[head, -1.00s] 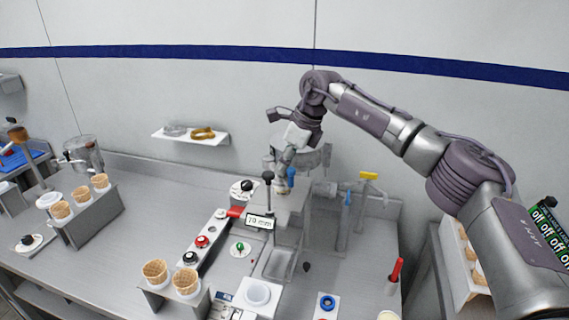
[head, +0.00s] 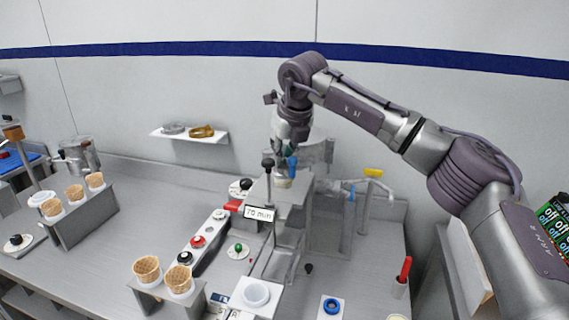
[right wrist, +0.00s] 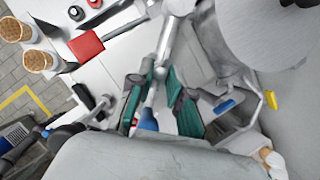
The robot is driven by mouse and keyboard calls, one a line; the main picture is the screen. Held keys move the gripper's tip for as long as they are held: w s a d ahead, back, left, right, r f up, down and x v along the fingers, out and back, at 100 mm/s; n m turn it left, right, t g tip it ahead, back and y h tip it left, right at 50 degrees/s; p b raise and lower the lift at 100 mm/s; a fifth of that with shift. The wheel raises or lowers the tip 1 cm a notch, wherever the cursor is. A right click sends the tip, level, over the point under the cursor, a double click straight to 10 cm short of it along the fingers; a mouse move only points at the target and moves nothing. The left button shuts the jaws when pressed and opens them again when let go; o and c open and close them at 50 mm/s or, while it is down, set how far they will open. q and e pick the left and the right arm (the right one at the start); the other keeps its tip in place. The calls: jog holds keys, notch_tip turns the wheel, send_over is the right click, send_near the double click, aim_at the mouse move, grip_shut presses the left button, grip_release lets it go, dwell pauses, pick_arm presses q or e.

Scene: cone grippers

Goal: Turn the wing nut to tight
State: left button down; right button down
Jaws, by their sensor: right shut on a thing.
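The wing nut (head: 291,166) appears as a small blue piece at the top of the metal machine in the middle of the counter, its shape partly hidden. My right gripper (head: 293,142) comes down on it from above and is shut on it. In the right wrist view, a blue piece (right wrist: 147,121) shows by the green fingertips of my right gripper (right wrist: 160,98). How the fingers lie on its wings is hard to make out. My left gripper is not in view.
A black-knobbed lever (head: 267,163) and a small sign (head: 258,214) stand just left of the machine. A red handle (head: 232,205) sticks out beside them. A tap with a yellow handle (head: 373,172) is to the right. Cones (head: 147,267) stand in front.

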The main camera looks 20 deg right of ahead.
jog(key=m+h+b, duration=0.1)
jog(key=m, duration=0.2)
jog(key=shift+a+m+b, duration=0.15)
jog(key=shift+m+b, duration=0.2)
jog(key=shift+m, duration=0.05)
jog(key=m+h, duration=0.1)
jog(key=m, duration=0.1)
jog(key=m+h+b, duration=0.1)
jog(key=m, duration=0.1)
jog(key=shift+w+a+r+m, duration=0.1)
jog(key=shift+r+m, duration=0.05)
jog(key=shift+m, duration=0.15)
jog(key=shift+g, duration=0.3)
jog(key=c, duration=1.4)
grip_release()
jog(key=v, duration=1.2)
jog(key=shift+a, duration=0.1)
